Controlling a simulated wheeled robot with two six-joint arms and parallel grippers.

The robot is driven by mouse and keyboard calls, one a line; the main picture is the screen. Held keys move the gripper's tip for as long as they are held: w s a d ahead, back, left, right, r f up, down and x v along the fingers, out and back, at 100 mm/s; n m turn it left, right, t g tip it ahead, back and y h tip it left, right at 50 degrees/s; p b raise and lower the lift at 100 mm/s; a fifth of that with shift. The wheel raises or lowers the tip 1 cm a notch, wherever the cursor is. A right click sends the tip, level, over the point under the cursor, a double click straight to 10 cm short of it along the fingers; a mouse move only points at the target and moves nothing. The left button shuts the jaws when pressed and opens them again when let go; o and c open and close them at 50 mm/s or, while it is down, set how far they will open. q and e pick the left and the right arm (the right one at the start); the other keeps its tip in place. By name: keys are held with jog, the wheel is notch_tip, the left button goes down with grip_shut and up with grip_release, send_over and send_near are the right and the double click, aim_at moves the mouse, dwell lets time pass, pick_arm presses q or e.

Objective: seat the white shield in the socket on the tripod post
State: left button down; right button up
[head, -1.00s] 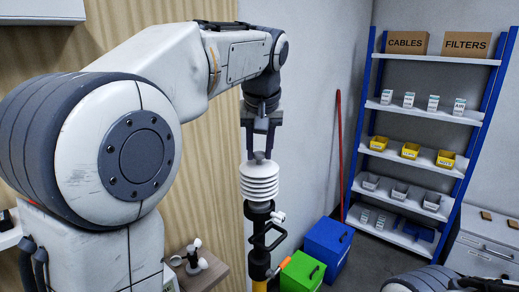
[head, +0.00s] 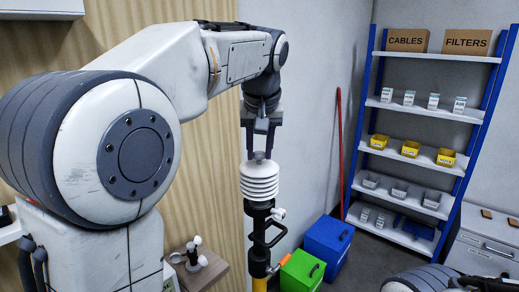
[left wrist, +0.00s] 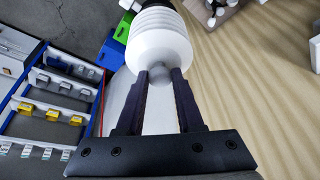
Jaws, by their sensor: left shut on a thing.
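The white shield (head: 259,181) is a stack of round white plates with a grey knob on top. It stands upright at the top of the black tripod post (head: 258,240). My left gripper (head: 260,155) points down from above and is shut on the shield's knob. In the left wrist view the shield (left wrist: 159,38) is beyond the fingertips (left wrist: 160,75), with the knob between them. The socket is hidden under the shield, so I cannot tell whether the shield is fully down in it. My right gripper is out of view.
A green box (head: 301,272) and a blue box (head: 328,243) stand on the floor right of the post. A blue-framed shelf (head: 427,117) with bins and cartons is at the back right. A small wooden table (head: 204,272) is at the lower left.

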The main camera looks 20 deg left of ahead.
pick_arm(q)
grip_release()
dwell(0.5)
jog(key=shift+r+p, duration=3.5)
jog(key=shift+r, duration=0.05)
jog(key=shift+d+f, duration=0.1)
jog(key=shift+f, duration=0.05)
